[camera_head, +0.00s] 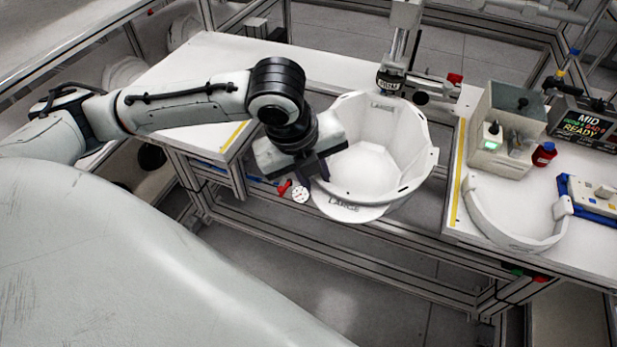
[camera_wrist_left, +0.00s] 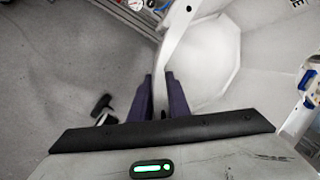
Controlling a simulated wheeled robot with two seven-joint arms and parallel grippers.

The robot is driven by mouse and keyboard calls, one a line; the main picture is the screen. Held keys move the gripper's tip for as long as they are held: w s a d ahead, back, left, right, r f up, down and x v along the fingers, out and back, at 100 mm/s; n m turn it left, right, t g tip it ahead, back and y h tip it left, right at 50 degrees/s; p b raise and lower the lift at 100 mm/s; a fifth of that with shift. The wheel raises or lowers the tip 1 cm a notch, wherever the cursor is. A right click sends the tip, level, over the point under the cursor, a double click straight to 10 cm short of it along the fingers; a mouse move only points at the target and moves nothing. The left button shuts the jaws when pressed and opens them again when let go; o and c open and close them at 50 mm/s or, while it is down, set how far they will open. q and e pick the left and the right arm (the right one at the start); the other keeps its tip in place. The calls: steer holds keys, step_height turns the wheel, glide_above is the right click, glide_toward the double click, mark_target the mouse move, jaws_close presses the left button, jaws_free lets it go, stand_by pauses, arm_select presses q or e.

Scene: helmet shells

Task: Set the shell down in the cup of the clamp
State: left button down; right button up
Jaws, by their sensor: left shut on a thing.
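The shell (camera_head: 375,160) is a white, open, bowl-like helmet shell marked LARGE, with its hollow side up and its brim towards me. It is over the gap between the two white table tops. My left gripper (camera_head: 314,178) is shut on its left rim. In the left wrist view the dark fingers (camera_wrist_left: 160,85) pinch the thin edge of the shell (camera_wrist_left: 205,65). The clamp (camera_head: 420,85) stands behind the shell, with a dark body and a red knob. Its cup is not visible, so I cannot tell whether the shell touches it. My right gripper is not in view.
A round dial gauge (camera_head: 300,195) and a red handle are just left of the brim. The right table holds a grey box (camera_head: 507,130) with a green light, a curved white band (camera_head: 515,238) and a MID READY display (camera_head: 583,125). The left table top (camera_head: 215,75) is mostly bare.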

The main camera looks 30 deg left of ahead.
arm_select(q)
steer(key=w+a, duration=0.1)
steer(key=w, duration=0.4)
steer(key=w+a, duration=0.1)
steer(key=w, duration=0.4)
steer(key=w+a, duration=0.1)
steer(key=w, duration=0.3)
steer(key=shift+w+r, duration=0.1)
steer(key=shift+w, duration=0.3)
steer(key=shift+f, duration=1.85)
steer(key=c, duration=1.6)
jaws_free()
steer(key=shift+s, duration=0.1)
steer(key=shift+f, duration=0.1)
steer(key=v, duration=1)
steer(key=shift+r, duration=0.25)
